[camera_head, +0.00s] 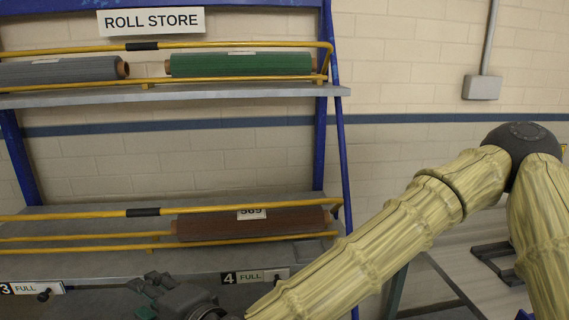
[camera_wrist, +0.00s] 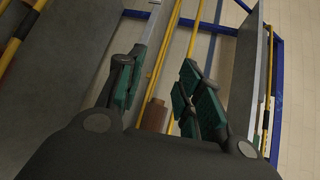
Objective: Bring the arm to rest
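My arm reaches from the right of the head view down to the lower middle. My gripper (camera_head: 165,292) is at the bottom, in front of the lower shelf and low beside the 3 and 4 signs. In the wrist view my gripper (camera_wrist: 163,68) has its two green-padded fingers spread apart, with nothing held between them. A brown roll (camera_head: 250,224) with a label reading 569 lies on the lower shelf, above and to the right of my gripper. A brown roll end (camera_wrist: 154,115) shows beyond the finger gap.
The blue-framed rack (camera_head: 322,140) has yellow rails (camera_head: 80,217). A green roll (camera_head: 240,65) and a grey roll (camera_head: 62,70) lie on the upper shelf (camera_head: 200,93). A sign (camera_head: 250,277) reads 4 FULL. A grey table frame (camera_head: 440,270) stands right, behind my arm.

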